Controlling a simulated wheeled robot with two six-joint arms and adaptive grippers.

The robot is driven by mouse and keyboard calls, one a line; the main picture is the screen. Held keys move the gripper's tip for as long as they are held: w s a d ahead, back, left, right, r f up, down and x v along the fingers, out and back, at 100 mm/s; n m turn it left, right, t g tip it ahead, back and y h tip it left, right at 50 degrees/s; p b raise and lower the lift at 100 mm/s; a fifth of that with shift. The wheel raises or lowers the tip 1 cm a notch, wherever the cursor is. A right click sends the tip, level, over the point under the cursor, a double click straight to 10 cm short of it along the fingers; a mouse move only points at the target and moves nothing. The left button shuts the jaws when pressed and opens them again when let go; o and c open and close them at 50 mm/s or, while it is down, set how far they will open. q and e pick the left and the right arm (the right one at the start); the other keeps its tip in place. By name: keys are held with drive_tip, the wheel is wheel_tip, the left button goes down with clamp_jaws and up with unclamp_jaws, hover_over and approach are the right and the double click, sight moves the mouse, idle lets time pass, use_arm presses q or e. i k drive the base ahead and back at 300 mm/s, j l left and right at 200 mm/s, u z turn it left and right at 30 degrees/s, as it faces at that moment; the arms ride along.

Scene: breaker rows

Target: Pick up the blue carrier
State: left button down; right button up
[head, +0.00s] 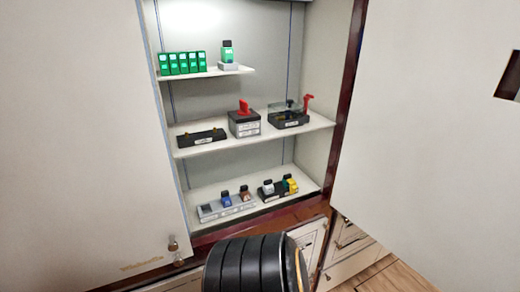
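The blue carrier (226,202) is a small block with a blue body and a dark top. It stands upright in a grey holder (211,214) on the lowest shelf of the open cabinet. A brown carrier (245,194) stands to its right in the same holder. The slot to its left looks dark and empty. Neither of my grippers shows in the head view, so their state is hidden.
A black holder (268,195) with white, green and yellow carriers stands to the right. The middle shelf (218,147) holds dark devices with red handles. Green modules (183,63) line the upper shelf (192,75). Cabinet doors (425,130) flank the opening.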

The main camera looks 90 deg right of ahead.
sight(226, 200)
drive_tip(key=z, duration=2.35)
